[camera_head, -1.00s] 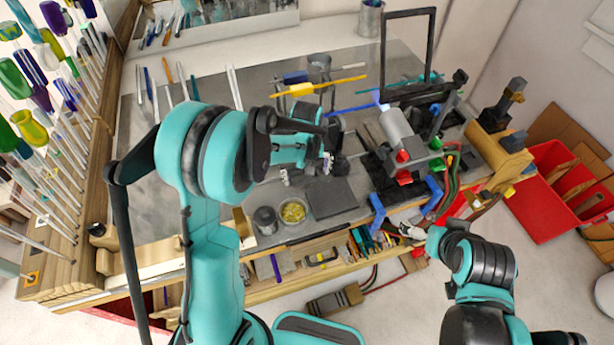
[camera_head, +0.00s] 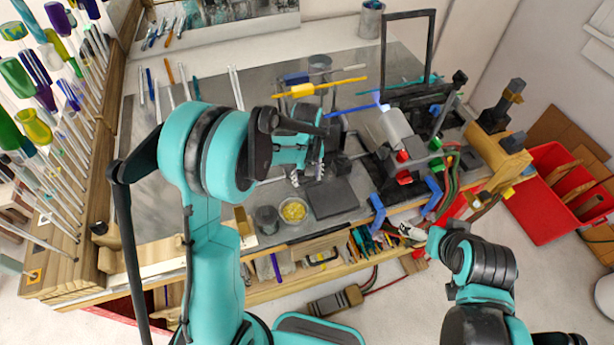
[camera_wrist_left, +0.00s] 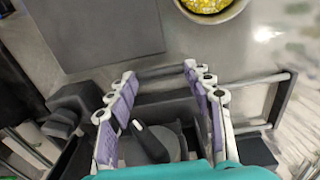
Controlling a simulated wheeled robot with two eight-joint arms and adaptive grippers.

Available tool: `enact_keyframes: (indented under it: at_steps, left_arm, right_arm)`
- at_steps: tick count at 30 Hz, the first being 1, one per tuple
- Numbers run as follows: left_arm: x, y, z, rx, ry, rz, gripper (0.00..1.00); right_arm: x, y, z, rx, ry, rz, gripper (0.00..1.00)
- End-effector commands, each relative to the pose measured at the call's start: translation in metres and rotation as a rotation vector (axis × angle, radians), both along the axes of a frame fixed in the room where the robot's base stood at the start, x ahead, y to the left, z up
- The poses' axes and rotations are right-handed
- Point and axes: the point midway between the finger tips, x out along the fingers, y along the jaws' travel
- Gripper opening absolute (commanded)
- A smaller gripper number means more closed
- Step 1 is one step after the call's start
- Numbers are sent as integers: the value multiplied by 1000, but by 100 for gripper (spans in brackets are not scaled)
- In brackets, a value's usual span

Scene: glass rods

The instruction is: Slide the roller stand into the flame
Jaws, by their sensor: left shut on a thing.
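My left gripper (camera_head: 308,178) is low over the front middle of the bench. In the left wrist view its two fingers (camera_wrist_left: 165,110) are shut on a dark part of the roller stand (camera_wrist_left: 165,75), which has thin metal rods at its side. In the head view the dark roller stand (camera_head: 340,163) is partly hidden behind my wrist. The grey torch (camera_head: 393,128) stands to its right, with a thin blue flame (camera_head: 352,109) pointing left from it. My right gripper (camera_head: 410,231) is at the bench's front edge; its fingers are too small to read.
A dark square plate (camera_head: 332,197) lies just in front of the stand. A dish of yellow bits (camera_head: 293,211) and a grey cup (camera_head: 267,219) are at the front edge. A yellow rod (camera_head: 320,87) lies across behind the flame. Colored rods fill the left rack (camera_head: 75,215).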

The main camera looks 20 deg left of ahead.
Motion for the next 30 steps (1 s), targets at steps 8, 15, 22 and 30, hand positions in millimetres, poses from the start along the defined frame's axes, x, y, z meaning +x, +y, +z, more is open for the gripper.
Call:
enact_keyframes:
  at_steps: [8,15,22,30]
  left_arm:
    - [11,-25,-10,-8,8,-7,0]
    - [19,-38,-9,-8,9,-4,0]
    - [19,-38,-8,-8,9,-5,75]
    - [20,-36,-5,-4,6,-3,99]
  right_arm:
    - [0,0,-10,0,0,0,99]
    - [0,0,-13,0,0,0,99]
    - [0,0,-13,0,0,0,99]
    - [0,0,-11,0,0,0,99]
